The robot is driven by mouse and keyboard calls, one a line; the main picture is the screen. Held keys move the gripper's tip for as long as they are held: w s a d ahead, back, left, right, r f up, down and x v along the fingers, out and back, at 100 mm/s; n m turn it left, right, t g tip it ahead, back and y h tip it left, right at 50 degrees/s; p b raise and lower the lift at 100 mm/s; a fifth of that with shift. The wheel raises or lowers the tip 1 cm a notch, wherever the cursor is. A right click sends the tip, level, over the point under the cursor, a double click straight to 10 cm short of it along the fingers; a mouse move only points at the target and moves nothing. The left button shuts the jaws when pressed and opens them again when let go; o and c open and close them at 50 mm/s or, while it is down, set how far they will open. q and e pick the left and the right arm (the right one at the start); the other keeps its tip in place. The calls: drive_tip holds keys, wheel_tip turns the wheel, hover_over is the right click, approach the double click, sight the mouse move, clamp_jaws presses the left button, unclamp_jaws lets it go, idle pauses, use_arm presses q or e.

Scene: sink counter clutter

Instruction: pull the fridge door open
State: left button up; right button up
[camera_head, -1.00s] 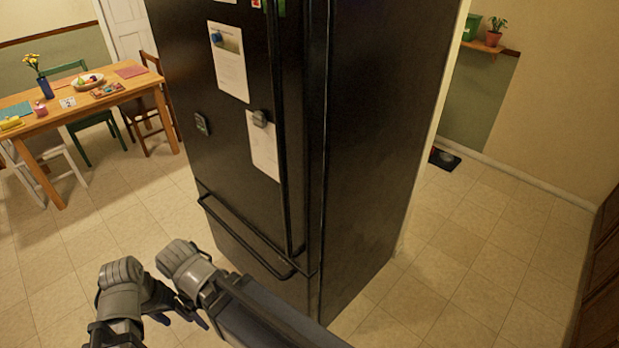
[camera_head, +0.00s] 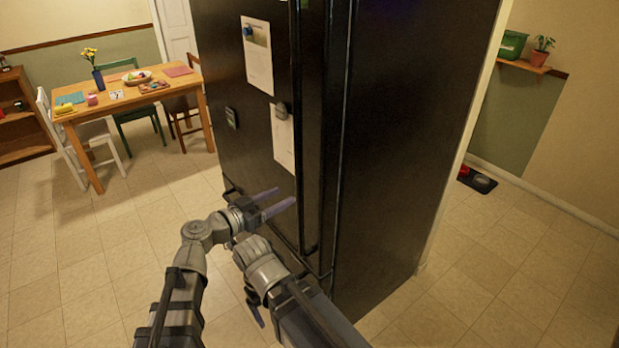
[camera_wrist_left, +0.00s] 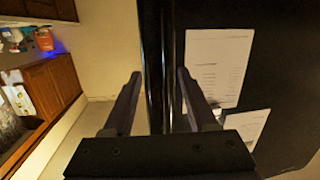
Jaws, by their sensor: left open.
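The black fridge (camera_head: 410,130) fills the middle of the head view, its door (camera_head: 240,75) facing left and shut. A long vertical handle (camera_head: 301,130) runs along the door's edge. My left gripper (camera_head: 286,196) is open in front of the door, fingers pointing toward the handle. In the left wrist view, the handle (camera_wrist_left: 156,60) appears between the two open fingers (camera_wrist_left: 160,78); I cannot tell whether they touch it. My right gripper (camera_head: 256,308) hangs low below the left one, partly hidden by its own arm, and its opening is unclear.
A lower horizontal handle on the fridge is partly covered by my arms. Papers (camera_head: 258,55) and magnets are on the door. A wooden table (camera_head: 130,103) with chairs stands at the back left. The tiled floor (camera_head: 90,250) left of the fridge is clear.

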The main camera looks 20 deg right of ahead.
sight(296, 175)
use_arm(q)
drive_tip(key=shift+t+h, duration=0.4)
drive_tip(key=shift+t, duration=0.3)
drive_tip(key=shift+w+d+r, duration=0.4)
drive_tip(key=shift+w+d, duration=0.5)
drive_tip(key=shift+d, duration=0.3)
drive_tip(key=shift+w+d+r, duration=0.4)
drive_tip(key=shift+w+d, duration=0.55)
drive_tip(key=shift+d, duration=0.25)
drive_tip(key=shift+w+d+r, duration=0.4)
drive_tip(key=shift+w+d, duration=0.5)
drive_tip(key=shift+d, duration=0.3)
clamp_jaws()
